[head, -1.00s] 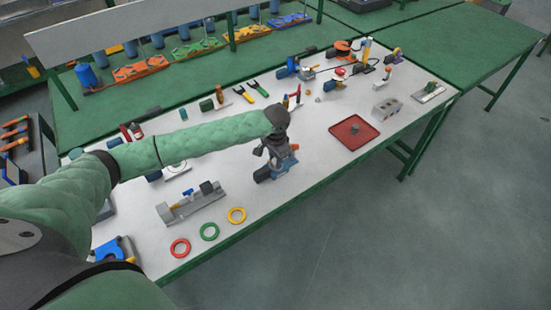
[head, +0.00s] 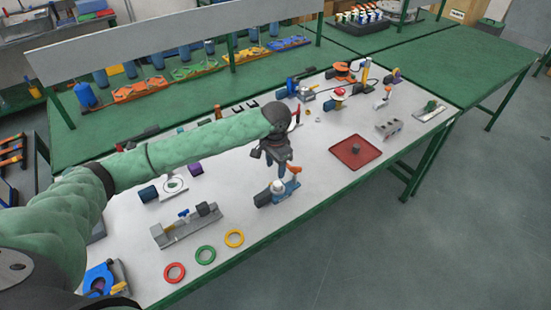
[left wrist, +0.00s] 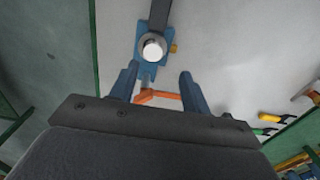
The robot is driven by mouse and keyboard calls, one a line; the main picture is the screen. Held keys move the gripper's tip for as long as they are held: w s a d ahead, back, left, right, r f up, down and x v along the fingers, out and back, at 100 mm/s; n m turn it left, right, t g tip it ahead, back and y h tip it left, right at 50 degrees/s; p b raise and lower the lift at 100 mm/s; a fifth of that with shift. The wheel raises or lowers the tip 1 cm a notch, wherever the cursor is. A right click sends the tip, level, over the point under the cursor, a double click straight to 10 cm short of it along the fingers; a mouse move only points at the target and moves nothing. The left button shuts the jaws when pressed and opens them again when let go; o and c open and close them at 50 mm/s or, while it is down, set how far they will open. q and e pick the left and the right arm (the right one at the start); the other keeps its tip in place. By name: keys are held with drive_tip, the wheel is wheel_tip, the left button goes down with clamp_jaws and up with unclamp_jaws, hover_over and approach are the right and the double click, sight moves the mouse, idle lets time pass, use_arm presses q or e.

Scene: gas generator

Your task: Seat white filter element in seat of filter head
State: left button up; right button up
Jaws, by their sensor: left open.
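A blue unit with a dark cylinder at its side, likely the filter head (head: 264,200), stands on the light table near the front edge. A white rounded piece (head: 277,187), likely the filter element, is upright on it; its exact seating cannot be told. In the left wrist view the white piece (left wrist: 153,47) shows from above over the blue body (left wrist: 141,70), with an orange lever (left wrist: 158,95) nearer the fingers. My left gripper (head: 275,164) points down above and beside the unit. It is open and empty; its blue fingers (left wrist: 160,88) are apart. My right gripper is out of view.
Red, green and yellow rings (head: 205,255) and a grey vise-like fixture (head: 186,228) lie to the left. A red tray (head: 345,156) with a small dark piece lies to the right. Several tools and fixtures stand behind. Table between unit and tray is clear.

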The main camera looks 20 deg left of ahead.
use_arm(q)
drive_tip(key=shift+w+r+b, duration=0.1)
drive_tip(key=shift+r+b, duration=0.5)
drive_tip(key=shift+r, duration=1.95)
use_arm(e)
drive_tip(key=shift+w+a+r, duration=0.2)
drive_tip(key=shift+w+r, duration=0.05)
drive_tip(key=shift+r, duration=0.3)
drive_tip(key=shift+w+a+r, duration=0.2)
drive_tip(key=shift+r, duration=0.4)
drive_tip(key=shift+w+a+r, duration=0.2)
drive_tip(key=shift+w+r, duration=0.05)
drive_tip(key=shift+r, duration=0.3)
use_arm(q)
drive_tip(key=shift+f, duration=0.1)
